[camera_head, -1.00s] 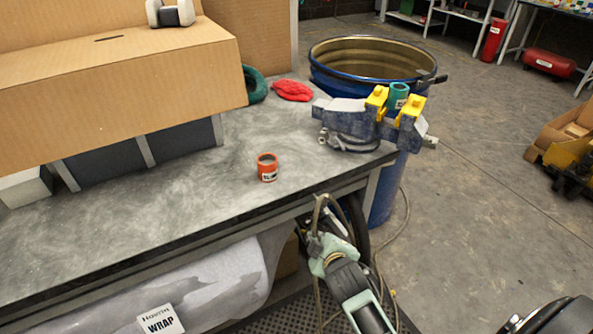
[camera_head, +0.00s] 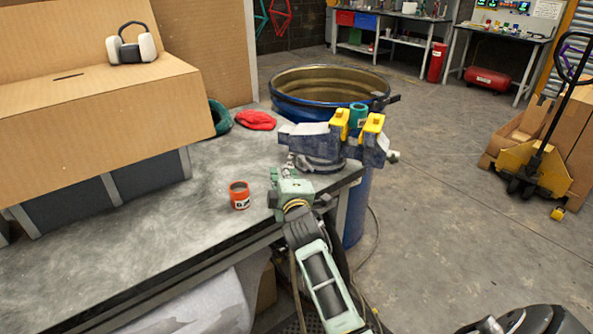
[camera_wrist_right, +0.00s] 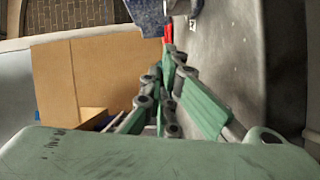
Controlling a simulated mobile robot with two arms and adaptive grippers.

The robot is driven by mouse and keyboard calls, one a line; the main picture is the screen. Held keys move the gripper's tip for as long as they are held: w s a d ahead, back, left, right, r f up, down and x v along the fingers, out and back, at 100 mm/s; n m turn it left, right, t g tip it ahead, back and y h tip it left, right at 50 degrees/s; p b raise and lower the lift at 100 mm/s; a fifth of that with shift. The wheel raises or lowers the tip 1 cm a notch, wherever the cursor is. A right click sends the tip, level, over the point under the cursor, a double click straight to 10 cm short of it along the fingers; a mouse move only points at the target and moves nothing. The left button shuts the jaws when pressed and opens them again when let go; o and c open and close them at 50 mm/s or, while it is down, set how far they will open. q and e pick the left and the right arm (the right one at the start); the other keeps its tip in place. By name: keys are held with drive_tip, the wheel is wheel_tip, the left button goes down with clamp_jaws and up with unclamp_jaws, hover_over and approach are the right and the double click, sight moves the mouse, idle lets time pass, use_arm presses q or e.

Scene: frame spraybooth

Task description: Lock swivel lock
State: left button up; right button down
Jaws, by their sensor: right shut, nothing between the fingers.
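A blue vise (camera_head: 313,139) with yellow jaw caps (camera_head: 372,123) stands on the near right corner of the grey workbench (camera_head: 150,236). A teal cylinder (camera_head: 358,113) sits between its jaws. Small metal parts show low on the left side of the vise, by its round base; which one is the swivel lock I cannot tell. My right gripper (camera_head: 275,178) is shut and empty, just left of and in front of this base. I cannot tell whether it touches. In the right wrist view the shut fingers (camera_wrist_right: 168,60) point toward a blue speckled part (camera_wrist_right: 147,14) and a small red patch.
An orange cup (camera_head: 239,195) stands on the bench left of my right gripper. A red cloth (camera_head: 255,120) and a green ring lie behind. A large cardboard box (camera_head: 90,110) fills the left. A blue barrel (camera_head: 300,83) stands behind the vise.

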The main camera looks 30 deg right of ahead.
drive_tip(key=shift+s+d+f+p, duration=0.1)
drive_tip(key=shift+d+f+p, duration=0.15)
drive_tip(key=shift+d, duration=0.75)
drive_tip(key=shift+d+f+p, duration=0.15)
drive_tip(key=shift+d+p, duration=0.05)
drive_tip(key=shift+d, duration=0.8)
drive_tip(key=shift+s+d+r+p, duration=0.1)
drive_tip(key=shift+s+d+p, duration=0.15)
drive_tip(key=shift+d+p, duration=0.25)
drive_tip(key=shift+s+d+p, duration=0.2)
drive_tip(key=shift+d+p, duration=0.1)
drive_tip(key=shift+d, duration=0.25)
drive_tip(key=shift+s+d, duration=0.1)
drive_tip(key=shift+d, duration=0.05)
